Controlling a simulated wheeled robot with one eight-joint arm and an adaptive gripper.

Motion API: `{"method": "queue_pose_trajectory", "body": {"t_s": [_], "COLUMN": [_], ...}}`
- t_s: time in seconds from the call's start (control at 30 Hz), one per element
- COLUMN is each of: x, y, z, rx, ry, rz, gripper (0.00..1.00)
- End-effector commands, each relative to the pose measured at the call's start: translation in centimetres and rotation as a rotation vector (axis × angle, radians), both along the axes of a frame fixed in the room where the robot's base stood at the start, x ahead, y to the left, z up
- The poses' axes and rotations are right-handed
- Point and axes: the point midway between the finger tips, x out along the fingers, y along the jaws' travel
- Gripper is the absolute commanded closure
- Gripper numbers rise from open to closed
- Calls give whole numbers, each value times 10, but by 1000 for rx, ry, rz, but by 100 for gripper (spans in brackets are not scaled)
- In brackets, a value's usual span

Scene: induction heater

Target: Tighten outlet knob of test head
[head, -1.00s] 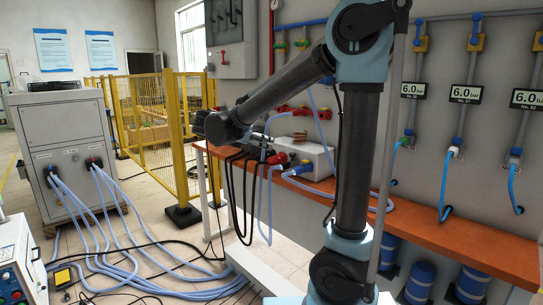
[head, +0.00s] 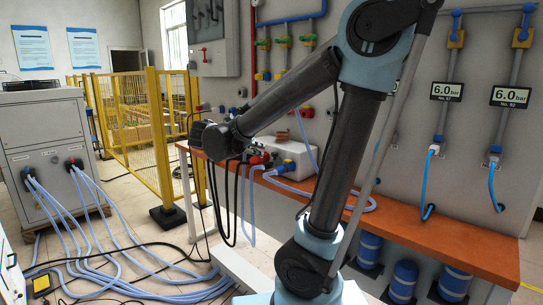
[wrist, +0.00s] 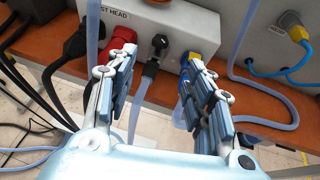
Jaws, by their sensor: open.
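The test head (head: 297,152) is a white box on the orange bench in the head view. In the wrist view, the lettered front of the test head (wrist: 205,30) is at the top. Its front carries a red fitting (wrist: 124,36), a black fitting (wrist: 160,42) and a blue fitting with yellow (wrist: 188,60). I cannot tell which one is the outlet knob. My gripper (wrist: 158,72) is open and empty, its fingers spread below the fittings. The right finger overlaps the blue fitting in the picture; contact cannot be told. In the head view my arm covers the gripper.
The orange bench (head: 420,232) runs along the wall. Black cables and pale blue hoses (wrist: 243,45) hang around the test head. A yellow-and-blue fitting (wrist: 292,28) is at the wrist view's upper right. Yellow fencing (head: 170,120) stands behind, and many hoses lie on the floor.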

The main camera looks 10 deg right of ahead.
Motion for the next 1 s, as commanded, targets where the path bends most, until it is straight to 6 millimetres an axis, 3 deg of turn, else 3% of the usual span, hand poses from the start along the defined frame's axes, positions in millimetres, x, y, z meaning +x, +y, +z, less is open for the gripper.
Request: {"method": "queue_pose_trajectory", "body": {"t_s": [1.0], "x": [83], "y": [-84], "z": [-48], "rx": [0], "ry": [0], "rz": [-4], "gripper": [52]}}
